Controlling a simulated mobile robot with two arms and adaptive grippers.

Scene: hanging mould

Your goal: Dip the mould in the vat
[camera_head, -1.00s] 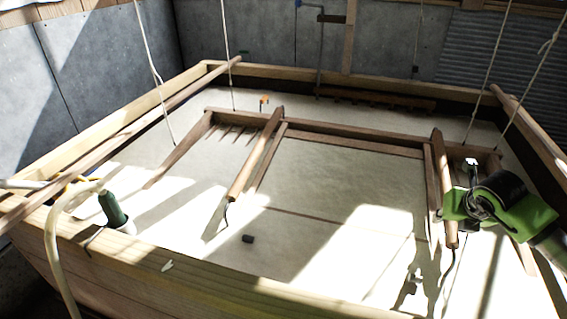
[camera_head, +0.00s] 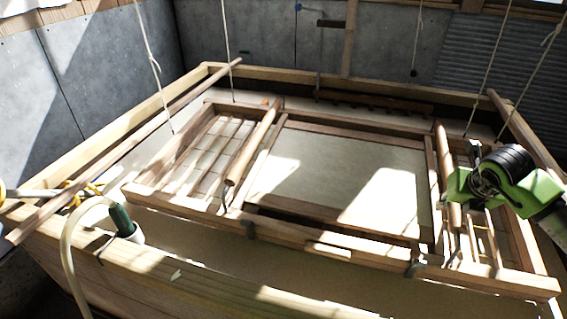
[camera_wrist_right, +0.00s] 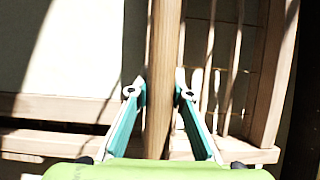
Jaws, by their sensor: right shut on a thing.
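The mould (camera_head: 320,213) is a wooden frame with a pale screen in the middle and slatted side parts. It hangs from ropes inside the wooden vat (camera_head: 150,252). Its whole frame, near rail included, shows above the pale liquid (camera_head: 270,262). My right gripper (camera_wrist_right: 161,92) is shut on the mould's right wooden handle (camera_wrist_right: 164,40), with a teal finger on each side of it. In the head view my right gripper (camera_head: 458,205) is at the mould's right side, and its fingertips are hard to make out. My left gripper is not in view.
A green-and-white bottle-like object (camera_head: 125,222) and a pale hose (camera_head: 68,240) are at the vat's front left. Poles (camera_head: 130,130) lie along the vat's sides. Ropes (camera_head: 487,75) hang down on both sides. Grey walls (camera_head: 270,35) stand behind.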

